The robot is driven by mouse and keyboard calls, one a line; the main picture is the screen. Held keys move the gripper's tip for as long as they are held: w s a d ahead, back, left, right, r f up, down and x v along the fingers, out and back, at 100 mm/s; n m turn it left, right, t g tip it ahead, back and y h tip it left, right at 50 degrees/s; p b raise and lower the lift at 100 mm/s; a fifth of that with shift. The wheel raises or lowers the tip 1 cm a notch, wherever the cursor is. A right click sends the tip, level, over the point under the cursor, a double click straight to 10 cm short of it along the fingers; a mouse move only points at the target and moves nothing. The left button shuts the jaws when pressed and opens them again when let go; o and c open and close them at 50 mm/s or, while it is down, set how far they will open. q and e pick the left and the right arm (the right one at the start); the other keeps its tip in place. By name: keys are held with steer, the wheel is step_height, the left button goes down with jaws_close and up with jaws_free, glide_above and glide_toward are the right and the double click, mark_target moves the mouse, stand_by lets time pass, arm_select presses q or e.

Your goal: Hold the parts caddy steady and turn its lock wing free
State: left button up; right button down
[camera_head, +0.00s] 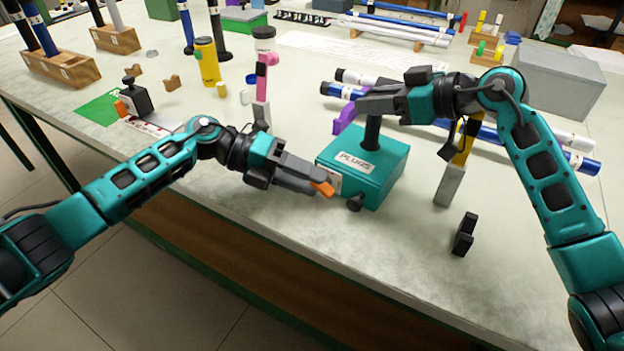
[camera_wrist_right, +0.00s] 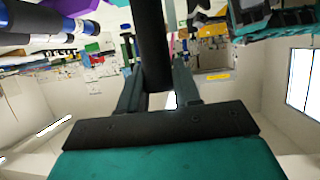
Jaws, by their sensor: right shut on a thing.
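The parts caddy (camera_head: 372,170) is a teal box with a "PLUGS" label and an upright black post handle (camera_head: 372,132), standing near the table's front edge. My right gripper (camera_head: 366,106) is shut on the post near its top. In the right wrist view the dark post (camera_wrist_right: 150,45) runs between its fingers. The orange lock wing (camera_head: 325,188) sits on a pale plate on the caddy's left side. My left gripper (camera_head: 318,184) has its fingertips at the wing; I cannot tell whether they press on it.
A black bracket (camera_head: 464,234) stands right of the caddy. A grey box (camera_head: 550,80) and blue and white rods lie behind my right arm. A pink-and-grey tool (camera_head: 263,78) and a yellow bottle (camera_head: 207,62) stand behind my left gripper. The front right table is mostly clear.

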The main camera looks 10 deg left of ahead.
arm_select(q)
steer(key=v, duration=1.1)
steer(key=o, duration=0.3)
steer(key=shift+d, duration=0.35)
steer(key=shift+o, duration=0.4)
steer(key=w+d+r+m+t+h, duration=0.1)
steer(key=w+d+r+m+t, duration=0.1)
steer(key=d, duration=0.6)
steer(key=m+t, duration=0.1)
steer(key=t, duration=0.1)
steer(key=shift+r+t, duration=0.3)
steer(key=shift+r, duration=0.1)
steer(key=m+t+y, duration=0.3)
steer(key=t+y, duration=0.6)
steer(key=y, duration=0.3)
glide_toward(321, 188)
steer(key=shift+h, duration=0.3)
steer(key=x, duration=0.9)
steer(key=shift+w+a+f, duration=0.1)
steer(key=shift+w+a, duration=0.05)
